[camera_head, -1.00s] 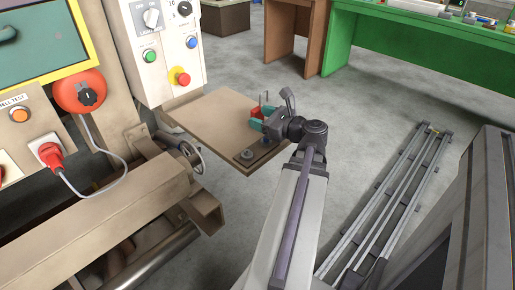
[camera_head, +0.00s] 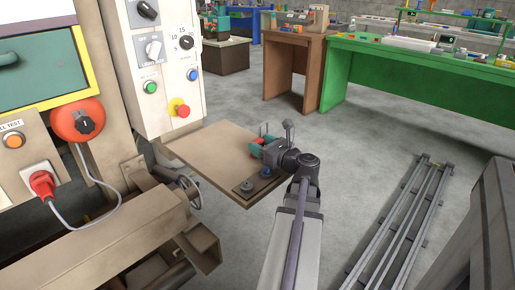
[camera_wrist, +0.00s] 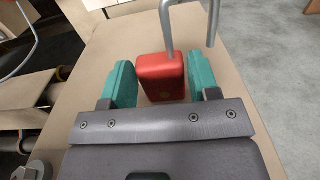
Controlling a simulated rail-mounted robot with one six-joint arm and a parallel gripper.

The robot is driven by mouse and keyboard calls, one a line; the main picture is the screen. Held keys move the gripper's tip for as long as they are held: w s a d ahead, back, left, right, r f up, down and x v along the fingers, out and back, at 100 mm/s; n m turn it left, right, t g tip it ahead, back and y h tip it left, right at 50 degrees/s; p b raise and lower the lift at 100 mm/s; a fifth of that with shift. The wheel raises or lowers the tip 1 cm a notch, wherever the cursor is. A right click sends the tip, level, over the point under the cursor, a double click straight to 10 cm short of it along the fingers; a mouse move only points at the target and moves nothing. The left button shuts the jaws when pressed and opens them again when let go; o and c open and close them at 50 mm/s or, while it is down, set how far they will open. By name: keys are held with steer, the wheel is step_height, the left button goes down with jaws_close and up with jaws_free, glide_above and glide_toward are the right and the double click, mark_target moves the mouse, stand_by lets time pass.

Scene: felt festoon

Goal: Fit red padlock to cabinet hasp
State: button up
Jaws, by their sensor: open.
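The red padlock (camera_wrist: 162,78) stands on a tan board (camera_wrist: 75,125), its grey shackle rising up with one leg's end free of the body. My gripper (camera_wrist: 160,84) is open, with one teal finger on each side of the padlock. In the head view my gripper (camera_head: 259,148) is at the right part of the board (camera_head: 210,150), with the padlock small and partly hidden. I cannot make out a cabinet hasp in either view.
Dark and blue round parts (camera_head: 247,186) lie at the board's near corner. A machine with a control box (camera_head: 160,75), handwheel (camera_head: 187,190) and red plug (camera_head: 42,183) stands left. Brown (camera_head: 295,60) and green (camera_head: 420,70) benches stand behind. A floor rail (camera_head: 400,225) runs at right.

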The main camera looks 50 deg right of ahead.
mark_target(257, 139)
steer(key=shift+w+d, duration=0.15)
steer(key=shift+w, duration=0.85)
steer(key=c, duration=0.7)
step_height(257, 139, up, 10)
steer(key=p, duration=1)
steer(key=shift+r, duration=0.15)
